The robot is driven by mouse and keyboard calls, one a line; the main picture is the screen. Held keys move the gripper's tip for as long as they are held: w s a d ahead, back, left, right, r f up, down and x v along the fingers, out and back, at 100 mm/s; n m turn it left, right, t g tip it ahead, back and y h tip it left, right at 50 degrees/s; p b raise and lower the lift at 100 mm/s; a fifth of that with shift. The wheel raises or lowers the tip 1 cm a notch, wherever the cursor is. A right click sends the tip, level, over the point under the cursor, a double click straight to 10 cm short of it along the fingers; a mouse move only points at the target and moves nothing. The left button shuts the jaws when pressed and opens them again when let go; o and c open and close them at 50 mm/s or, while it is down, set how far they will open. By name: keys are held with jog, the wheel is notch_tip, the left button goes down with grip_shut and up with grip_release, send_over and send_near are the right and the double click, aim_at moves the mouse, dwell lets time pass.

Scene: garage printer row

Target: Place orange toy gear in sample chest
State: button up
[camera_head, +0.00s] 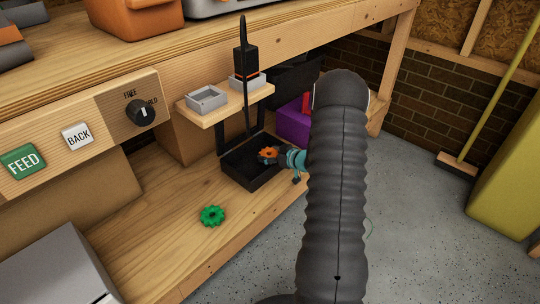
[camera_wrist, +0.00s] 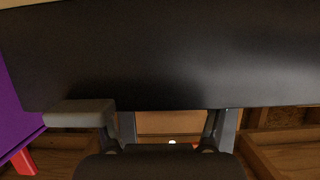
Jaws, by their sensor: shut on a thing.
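The orange toy gear (camera_head: 267,154) is at the tip of my gripper (camera_head: 283,157), which is shut on it. The gear appears over the opening of a black open box (camera_head: 238,181), which looks like the sample chest, on the lower wooden shelf. I cannot tell whether the gear is above the rim or inside. My arm hides what lies to the right. In the wrist view a wide black surface (camera_wrist: 170,50) fills most of the picture, and the fingers of my gripper (camera_wrist: 168,135) show below it. The gear is mostly hidden there.
A green gear (camera_head: 212,215) lies on the shelf in front of the box. A small wooden ledge (camera_head: 228,104) with grey trays and a black upright device (camera_head: 246,62) overhangs the box's back. A purple object (camera_head: 292,124) stands behind.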

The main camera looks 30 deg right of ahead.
jog(key=shift+f, duration=0.3)
jog(key=shift+f+b, duration=0.25)
jog(key=shift+b, duration=0.15)
jog(key=o, duration=1.1)
jog(key=shift+s+f, duration=0.1)
jog(key=shift+r+p, duration=0.45)
jog(key=shift+r, duration=0.2)
jog(key=p+v, duration=0.1)
jog(key=v, duration=1.1)
jog(key=shift+r+p, duration=0.1)
jog(key=shift+p, duration=0.25)
